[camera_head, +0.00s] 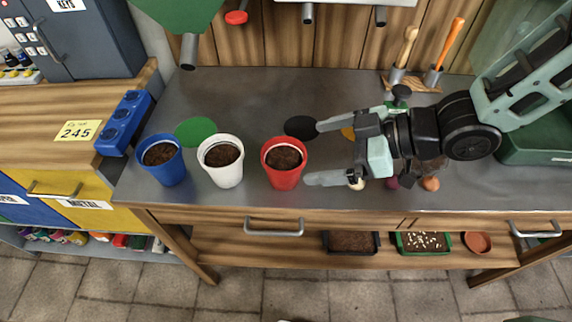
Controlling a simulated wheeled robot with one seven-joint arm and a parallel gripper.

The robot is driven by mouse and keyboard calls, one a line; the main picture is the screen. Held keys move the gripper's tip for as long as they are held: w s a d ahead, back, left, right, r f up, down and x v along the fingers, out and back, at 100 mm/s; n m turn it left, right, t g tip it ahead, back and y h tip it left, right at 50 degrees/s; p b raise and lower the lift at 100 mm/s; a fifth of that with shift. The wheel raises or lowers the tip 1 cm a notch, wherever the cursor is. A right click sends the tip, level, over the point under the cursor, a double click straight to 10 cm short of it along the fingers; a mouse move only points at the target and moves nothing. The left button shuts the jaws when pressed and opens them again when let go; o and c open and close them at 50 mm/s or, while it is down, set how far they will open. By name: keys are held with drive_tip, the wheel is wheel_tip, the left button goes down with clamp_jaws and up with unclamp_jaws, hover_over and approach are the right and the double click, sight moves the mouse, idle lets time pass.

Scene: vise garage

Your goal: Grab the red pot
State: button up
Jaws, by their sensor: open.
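The red pot (284,173) stands upright on the grey workbench top, filled with dark soil. It is the rightmost of three pots in a row near the front edge. The white pot (225,171) and the blue pot (168,171) stand to its left. My gripper (318,152) is just right of the red pot, with its two fingers spread apart and pointing left toward it. One fingertip is near the pot's far right side and the other near its lower right side. The fingers hold nothing. I cannot tell whether either finger touches the pot.
A black disc (299,127) and a green disc (196,131) lie behind the pots. A blue holder (124,122) stands at the left. Small round items (430,184) lie beneath my gripper. A tool rack (412,84) stands at the back. The middle rear of the bench is clear.

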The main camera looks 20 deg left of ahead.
sight(274, 158)
drive_tip(key=x, duration=0.9)
drive_tip(key=shift+w+d, duration=0.1)
drive_tip(key=shift+w, duration=0.05)
drive_tip(key=shift+c, duration=0.3)
drive_tip(key=c, duration=1.1)
drive_tip(key=shift+o, duration=0.2)
